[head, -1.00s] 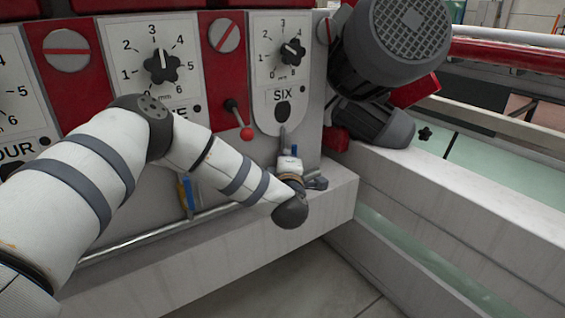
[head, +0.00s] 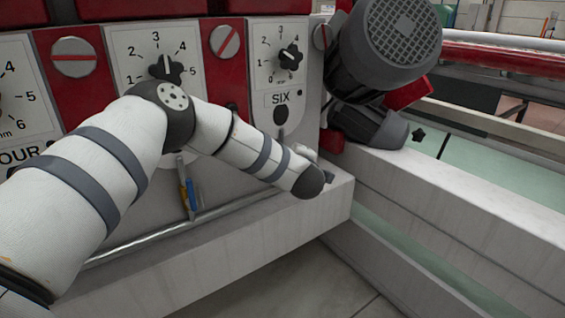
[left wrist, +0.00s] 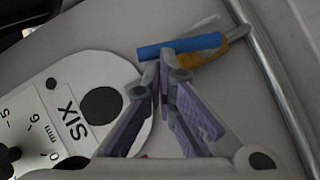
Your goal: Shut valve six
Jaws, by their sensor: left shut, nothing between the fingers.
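Valve six has a blue handle (left wrist: 180,46) and a yellow body (left wrist: 214,59) in the left wrist view, below the SIX panel (left wrist: 75,110). The handle lies roughly along the body. In the head view the SIX panel (head: 281,98) shows above my left wrist, while my arm hides the valve and the gripper. My right gripper is not in view.
Another blue-handled valve (head: 189,193) hangs to the left under the neighbouring panel. A metal rail (head: 180,228) runs above the pale ledge (head: 215,240). A grey motor (head: 385,50) juts out at the right of the SIX panel.

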